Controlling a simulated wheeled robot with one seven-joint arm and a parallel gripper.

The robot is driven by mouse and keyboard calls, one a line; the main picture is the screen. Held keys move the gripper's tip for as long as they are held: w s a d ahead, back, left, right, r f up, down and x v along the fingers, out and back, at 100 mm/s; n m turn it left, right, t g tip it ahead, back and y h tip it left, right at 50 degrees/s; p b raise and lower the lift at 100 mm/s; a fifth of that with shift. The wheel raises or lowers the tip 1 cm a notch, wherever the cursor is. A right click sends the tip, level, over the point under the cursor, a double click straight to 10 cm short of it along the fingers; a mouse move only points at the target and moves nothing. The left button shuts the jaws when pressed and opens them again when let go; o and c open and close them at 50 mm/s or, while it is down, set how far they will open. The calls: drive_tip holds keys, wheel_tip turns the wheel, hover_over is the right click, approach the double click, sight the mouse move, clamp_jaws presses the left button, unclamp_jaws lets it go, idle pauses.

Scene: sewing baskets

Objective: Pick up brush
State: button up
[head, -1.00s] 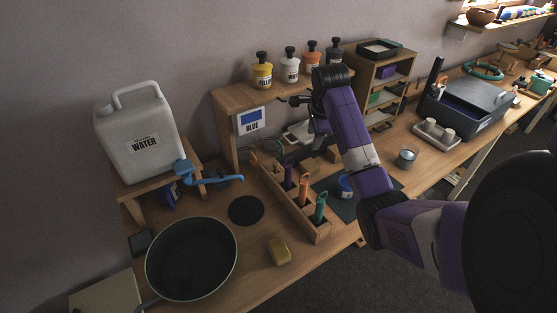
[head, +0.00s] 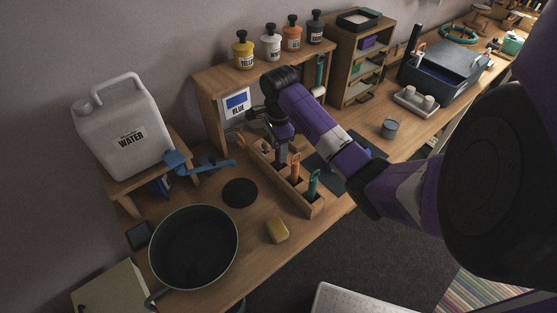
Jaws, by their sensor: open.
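Several upright tools with coloured handles stand in a wooden rack (head: 313,211) at the table's front edge. An orange-handled tool (head: 295,172) and a green-handled tool (head: 312,185) show clearly; I cannot tell which of the rack's tools is the brush. My gripper (head: 280,152) is open and points down over the back part of the rack, close to the tools there. It is small and dark, and I cannot tell whether it touches a handle. My wrist and forearm hide part of the table behind the rack.
A yellow sponge (head: 277,230), a dark round pad (head: 240,193) and a large pan (head: 192,248) lie left of the rack. A water jug (head: 124,140) stands on a wooden stand. A wooden shelf (head: 207,98) with several bottles rises behind my gripper.

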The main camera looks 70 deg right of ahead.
drive_tip(key=shift+f, duration=1.2)
clamp_jaws()
drive_tip(key=shift+r, duration=0.1)
